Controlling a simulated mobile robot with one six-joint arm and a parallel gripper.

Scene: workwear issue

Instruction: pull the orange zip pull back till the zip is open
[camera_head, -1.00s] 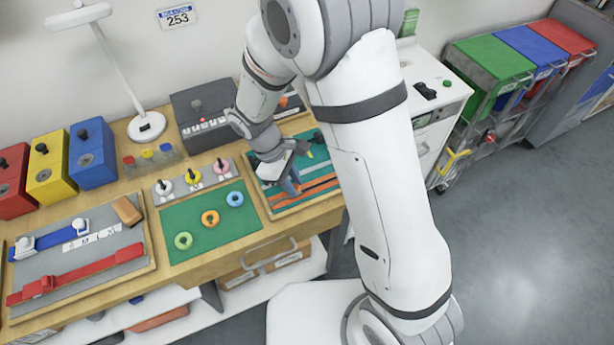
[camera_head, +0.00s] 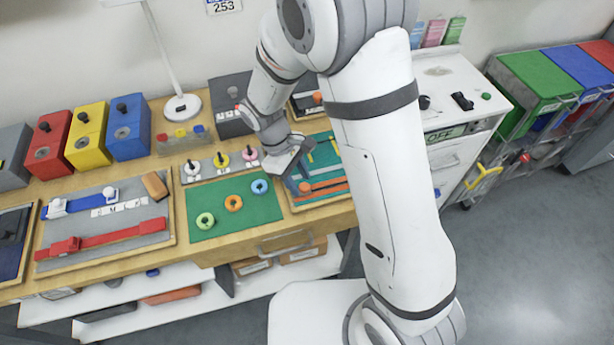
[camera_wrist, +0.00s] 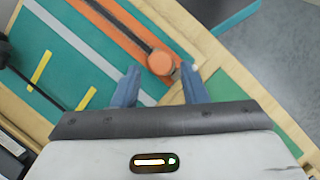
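The orange zip pull (camera_wrist: 160,62) is a round knob in the wrist view, at the near end of a dark zip line (camera_wrist: 122,25) between two orange bands (camera_wrist: 92,22). My gripper (camera_wrist: 160,72) has two blue fingers spread apart, with the knob in the gap near their tips. I see no clear contact with either finger. In the head view the zip pull (camera_head: 305,187) shows beside my gripper (camera_head: 297,183), low over the teal board (camera_head: 325,152) at the bench's right end. The zip's far end is cut off in the wrist view.
Yellow strips (camera_wrist: 42,70) lie on the teal board. Left of it is a green mat (camera_head: 205,200) with several coloured rings. A white cabinet (camera_head: 455,155) stands right of the bench. Open floor (camera_head: 530,260) lies at front right.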

